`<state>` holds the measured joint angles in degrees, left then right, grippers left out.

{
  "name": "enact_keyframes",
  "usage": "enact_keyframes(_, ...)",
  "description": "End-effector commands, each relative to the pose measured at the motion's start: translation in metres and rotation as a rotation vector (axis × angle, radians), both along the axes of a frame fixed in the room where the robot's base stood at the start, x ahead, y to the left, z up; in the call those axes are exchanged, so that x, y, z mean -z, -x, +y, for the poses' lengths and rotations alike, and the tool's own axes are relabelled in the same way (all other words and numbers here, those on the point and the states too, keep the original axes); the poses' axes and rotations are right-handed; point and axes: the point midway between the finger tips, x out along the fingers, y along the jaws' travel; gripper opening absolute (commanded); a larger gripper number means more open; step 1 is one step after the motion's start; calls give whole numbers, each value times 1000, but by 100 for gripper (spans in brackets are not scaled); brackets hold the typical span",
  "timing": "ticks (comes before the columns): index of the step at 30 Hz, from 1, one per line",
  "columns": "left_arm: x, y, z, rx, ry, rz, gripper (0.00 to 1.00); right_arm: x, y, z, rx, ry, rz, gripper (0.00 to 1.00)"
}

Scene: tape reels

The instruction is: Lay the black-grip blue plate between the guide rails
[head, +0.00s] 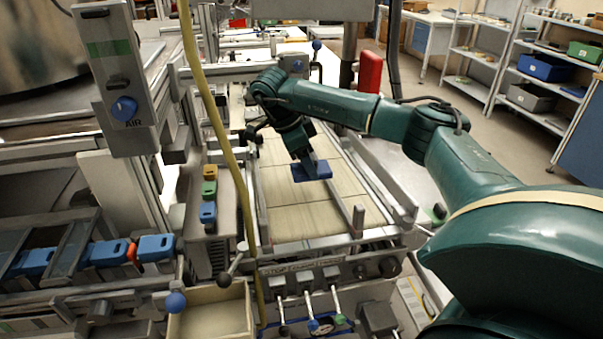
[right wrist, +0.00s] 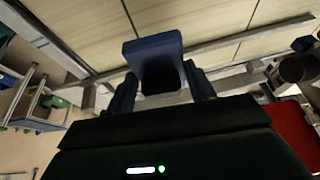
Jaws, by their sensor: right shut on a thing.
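My right gripper (head: 309,157) is shut on the blue plate (head: 313,172) by its black grip. In the right wrist view the blue plate (right wrist: 153,46) shows beyond the fingers, with the dark grip (right wrist: 160,78) between them. The plate is over the pale panelled bed, near the right guide rail (head: 343,198). The left guide rail (head: 262,205) runs along the bed's other side. I cannot tell whether the plate touches the bed or hangs just above it. My left gripper is not in view.
A yellow hose (head: 217,120) hangs in front of the bed's left side. Orange, green and blue blocks (head: 208,188) sit in a rack to the left. Levers and knobs (head: 318,285) line the front. The panelled bed (head: 300,218) is bare in front of the plate.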

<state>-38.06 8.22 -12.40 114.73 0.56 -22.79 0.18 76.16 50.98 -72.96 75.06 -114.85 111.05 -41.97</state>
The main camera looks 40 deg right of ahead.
Motion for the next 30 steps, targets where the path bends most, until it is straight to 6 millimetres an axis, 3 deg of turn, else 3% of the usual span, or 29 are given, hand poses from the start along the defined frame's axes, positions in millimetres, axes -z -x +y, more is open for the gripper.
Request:
enact_keyframes(15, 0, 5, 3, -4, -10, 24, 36, 56, 0, 0, 1, 0, 0, 26)
enact_keyframes(27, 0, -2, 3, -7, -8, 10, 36, 63, 0, 0, 1, 0, -2, 26)
enact_keyframes(28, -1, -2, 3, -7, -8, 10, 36, 62, 0, 0, 1, 0, -2, 55)
enact_keyframes(30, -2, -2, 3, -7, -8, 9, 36, 62, 0, 0, 1, 0, -2, 61)
